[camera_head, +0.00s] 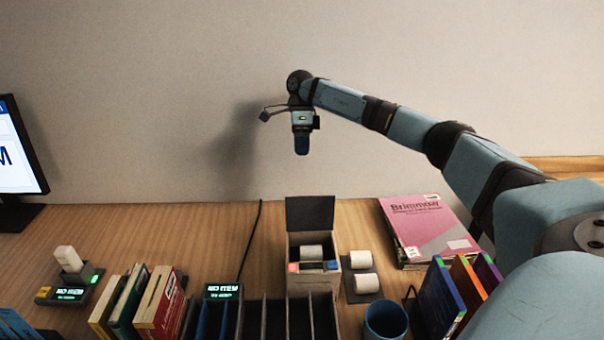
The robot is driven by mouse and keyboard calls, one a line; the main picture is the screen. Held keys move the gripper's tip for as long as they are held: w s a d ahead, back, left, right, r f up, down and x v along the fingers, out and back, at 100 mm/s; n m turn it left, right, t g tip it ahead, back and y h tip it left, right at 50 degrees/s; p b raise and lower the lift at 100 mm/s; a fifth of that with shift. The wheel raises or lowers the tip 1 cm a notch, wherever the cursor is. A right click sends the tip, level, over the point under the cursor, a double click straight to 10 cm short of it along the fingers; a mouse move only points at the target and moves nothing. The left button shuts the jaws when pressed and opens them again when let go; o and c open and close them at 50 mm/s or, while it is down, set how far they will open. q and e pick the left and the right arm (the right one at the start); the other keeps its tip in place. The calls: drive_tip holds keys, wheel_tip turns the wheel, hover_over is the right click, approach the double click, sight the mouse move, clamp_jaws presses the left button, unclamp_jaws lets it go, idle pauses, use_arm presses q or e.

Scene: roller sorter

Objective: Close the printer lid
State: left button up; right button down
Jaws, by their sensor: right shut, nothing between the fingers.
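The label printer (311,278) stands on the wooden table in the middle of the view. Its dark lid (310,213) is open and stands upright at the back. A white paper roll (311,252) shows in the opened body. My right gripper (302,150) hangs pointing down, high above and behind the lid against the wall, apart from it. It is shut and empty. My left gripper is not in view.
Two spare rolls on a dark holder (346,283) and a pink book (428,230) are right of the printer. A blue cup (386,321), upright books (452,298) and a divided rack (275,318) are in front. A monitor (18,150) stands left.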

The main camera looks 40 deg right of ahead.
sight(303, 213)
drive_tip(key=s+a+f, duration=0.1)
drive_tip(key=s+f, duration=0.1)
drive_tip(key=s+a+f+p, duration=0.1)
drive_tip(key=s+a+f, duration=0.1)
drive_tip(key=f, duration=0.1)
drive_tip(key=s+a+f, duration=0.2)
drive_tip(key=f, duration=0.1)
drive_tip(key=shift+f, duration=0.1)
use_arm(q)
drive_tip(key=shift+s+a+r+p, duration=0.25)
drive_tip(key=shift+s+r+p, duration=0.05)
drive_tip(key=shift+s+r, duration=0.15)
use_arm(e)
drive_tip(key=shift+s+a, duration=0.25)
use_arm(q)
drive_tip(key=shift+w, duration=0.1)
use_arm(e)
drive_tip(key=shift+f, duration=0.1)
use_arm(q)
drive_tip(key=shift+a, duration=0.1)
